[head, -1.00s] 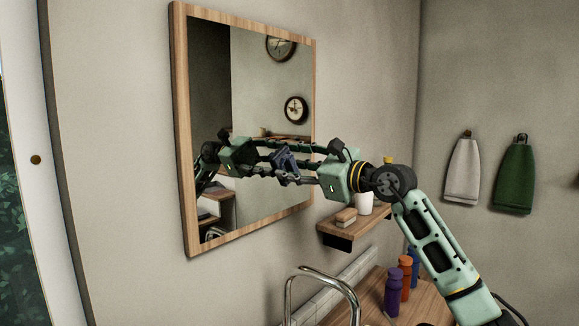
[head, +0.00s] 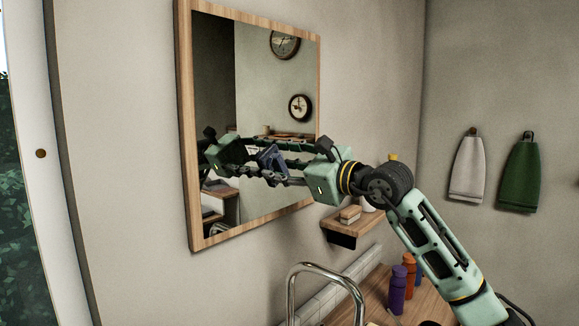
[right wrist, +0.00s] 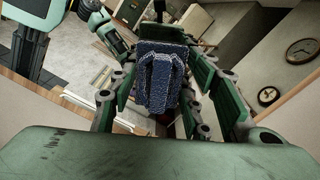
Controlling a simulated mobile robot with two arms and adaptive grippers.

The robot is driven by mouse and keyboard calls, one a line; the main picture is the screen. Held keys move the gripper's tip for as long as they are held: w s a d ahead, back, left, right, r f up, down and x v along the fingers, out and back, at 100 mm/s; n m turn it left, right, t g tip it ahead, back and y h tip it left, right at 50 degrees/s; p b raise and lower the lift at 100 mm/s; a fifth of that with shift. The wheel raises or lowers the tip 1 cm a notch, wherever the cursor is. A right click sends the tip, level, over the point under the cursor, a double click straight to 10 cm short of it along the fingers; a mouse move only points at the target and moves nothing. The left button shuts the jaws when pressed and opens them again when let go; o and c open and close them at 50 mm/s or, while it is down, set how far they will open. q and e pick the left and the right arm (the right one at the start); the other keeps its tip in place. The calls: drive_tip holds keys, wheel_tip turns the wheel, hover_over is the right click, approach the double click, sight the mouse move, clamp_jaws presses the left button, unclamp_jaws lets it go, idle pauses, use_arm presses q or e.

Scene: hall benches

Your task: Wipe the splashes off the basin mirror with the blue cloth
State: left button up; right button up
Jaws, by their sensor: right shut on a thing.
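The basin mirror (head: 265,85) hangs on the wall in a light wooden frame, left of centre in the head view. My right gripper (head: 277,165) is in front of its lower half, reflected in the glass. It is shut on the blue cloth (head: 267,158), which is at or very near the glass; I cannot tell whether it touches. In the right wrist view the folded, textured cloth (right wrist: 160,75) sits between the fingers, with the mirror's reflections behind it. I cannot make out any splashes on the glass. My left gripper is not in view.
A small wooden shelf (head: 340,228) sits right of the mirror, below my right arm. A chrome tap (head: 322,268) rises below. Purple (head: 397,290) and orange (head: 409,268) bottles stand on the counter. A grey towel (head: 467,170) and a green towel (head: 519,172) hang at right.

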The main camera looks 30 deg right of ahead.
drive_tip(key=shift+s+a+b, duration=0.15)
drive_tip(key=shift+s+a, duration=0.15)
drive_tip(key=shift+a, duration=0.55)
drive_tip(key=shift+s+a+b, duration=0.15)
drive_tip(key=shift+s+a, duration=0.15)
drive_tip(key=shift+a, duration=0.5)
drive_tip(key=shift+s+a+b, duration=0.15)
drive_tip(key=shift+s+a, duration=0.15)
drive_tip(key=shift+a, duration=0.55)
drive_tip(key=shift+b+v, duration=0.75)
drive_tip(key=shift+v, duration=0.05)
drive_tip(key=b, duration=0.2)
approach(254, 167)
drive_tip(key=shift+w, duration=0.3)
